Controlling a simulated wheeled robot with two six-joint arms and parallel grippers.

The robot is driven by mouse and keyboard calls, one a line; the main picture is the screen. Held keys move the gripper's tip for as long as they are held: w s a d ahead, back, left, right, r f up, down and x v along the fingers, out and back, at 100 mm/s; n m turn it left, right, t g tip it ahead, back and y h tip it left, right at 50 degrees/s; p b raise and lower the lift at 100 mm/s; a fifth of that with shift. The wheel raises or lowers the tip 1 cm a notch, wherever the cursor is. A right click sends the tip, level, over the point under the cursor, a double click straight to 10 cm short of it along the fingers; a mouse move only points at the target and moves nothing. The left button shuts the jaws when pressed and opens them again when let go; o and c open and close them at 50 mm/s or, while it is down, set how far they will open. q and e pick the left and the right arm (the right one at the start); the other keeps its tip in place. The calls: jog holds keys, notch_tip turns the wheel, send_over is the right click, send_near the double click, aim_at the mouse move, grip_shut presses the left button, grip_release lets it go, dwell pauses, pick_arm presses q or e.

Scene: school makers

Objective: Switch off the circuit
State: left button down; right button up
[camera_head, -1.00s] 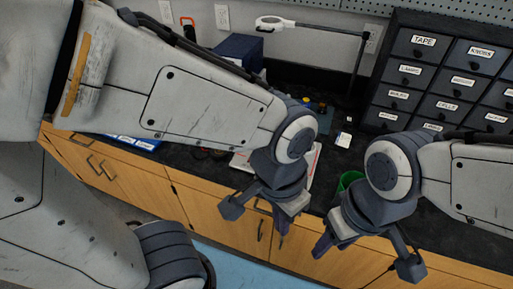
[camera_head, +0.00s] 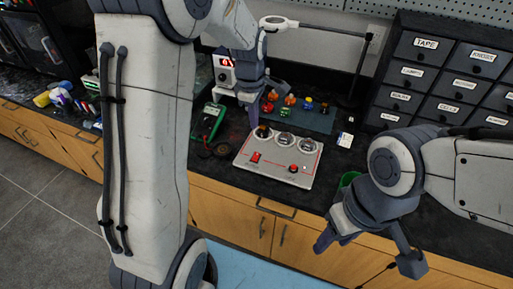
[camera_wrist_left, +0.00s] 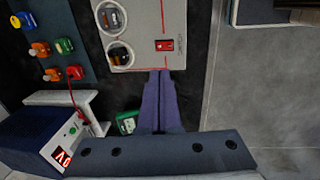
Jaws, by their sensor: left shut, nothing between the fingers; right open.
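The circuit panel (camera_head: 245,165) is a light grey plate lying on the black counter, with three round windows, a red rocker switch (camera_head: 256,157) and a red round control (camera_head: 293,168). My left gripper (camera_head: 253,118) is shut and empty, pointing down near the panel's back left. In the left wrist view, its fingertips (camera_wrist_left: 162,75) overlap the panel edge, just below the red switch (camera_wrist_left: 164,45) in the picture. I cannot tell whether they touch the panel. The switch's position is too small to read. My right gripper (camera_head: 328,238) is open, in front of the counter.
A power supply with a red display (camera_head: 227,63) and a green meter (camera_head: 207,122) stand left of the panel. Colored components sit on a blue mat (camera_head: 318,122) behind it. Labelled drawers (camera_head: 440,75) stand at right. A magnifier arm (camera_head: 330,31) rises behind.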

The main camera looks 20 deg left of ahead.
aim_at(257, 154)
pick_arm(q)
jog(key=f, duration=0.4)
jog(key=w+f, duration=0.1)
jog(key=f, duration=0.9)
jog(key=shift+w+p, duration=0.3)
jog(key=shift+w, duration=0.05)
pick_arm(e)
jog(key=shift+r, duration=0.3)
